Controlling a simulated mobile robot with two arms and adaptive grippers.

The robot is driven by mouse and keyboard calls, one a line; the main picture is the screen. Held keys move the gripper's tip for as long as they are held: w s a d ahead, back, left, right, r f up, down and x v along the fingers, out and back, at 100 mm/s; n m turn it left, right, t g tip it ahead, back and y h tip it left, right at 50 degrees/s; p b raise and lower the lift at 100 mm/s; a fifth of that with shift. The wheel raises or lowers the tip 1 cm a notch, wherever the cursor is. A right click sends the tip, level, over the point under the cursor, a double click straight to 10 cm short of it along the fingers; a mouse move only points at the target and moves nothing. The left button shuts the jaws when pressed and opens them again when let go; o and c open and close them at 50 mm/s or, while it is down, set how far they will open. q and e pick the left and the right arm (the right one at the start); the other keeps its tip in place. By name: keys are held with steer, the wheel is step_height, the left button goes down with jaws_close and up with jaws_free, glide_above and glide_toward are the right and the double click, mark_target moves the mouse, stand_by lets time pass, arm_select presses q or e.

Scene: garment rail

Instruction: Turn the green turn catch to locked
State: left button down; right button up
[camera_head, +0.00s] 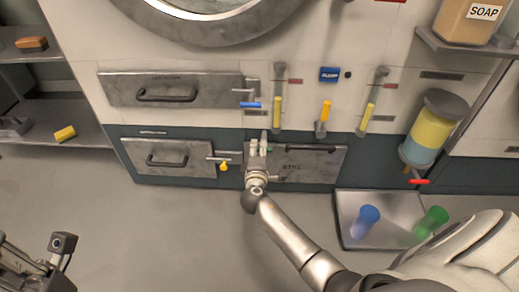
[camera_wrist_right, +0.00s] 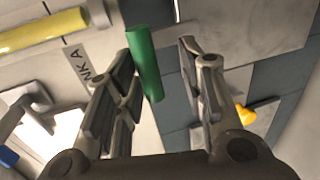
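The green turn catch (camera_wrist_right: 145,62) shows in the right wrist view as a green bar between the two fingers of my right gripper (camera_wrist_right: 155,85).
A yellow-handled catch (camera_head: 224,166) is left of the right gripper, and a blue-handled catch (camera_head: 250,104) is above. A tray (camera_head: 350,238) with blue and green cups is at lower right.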

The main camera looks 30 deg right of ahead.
steer(key=shift+d+r, duration=0.1)
steer(key=shift+r, duration=0.1)
steer(key=v, duration=1.2)
steer(key=shift+f, duration=0.15)
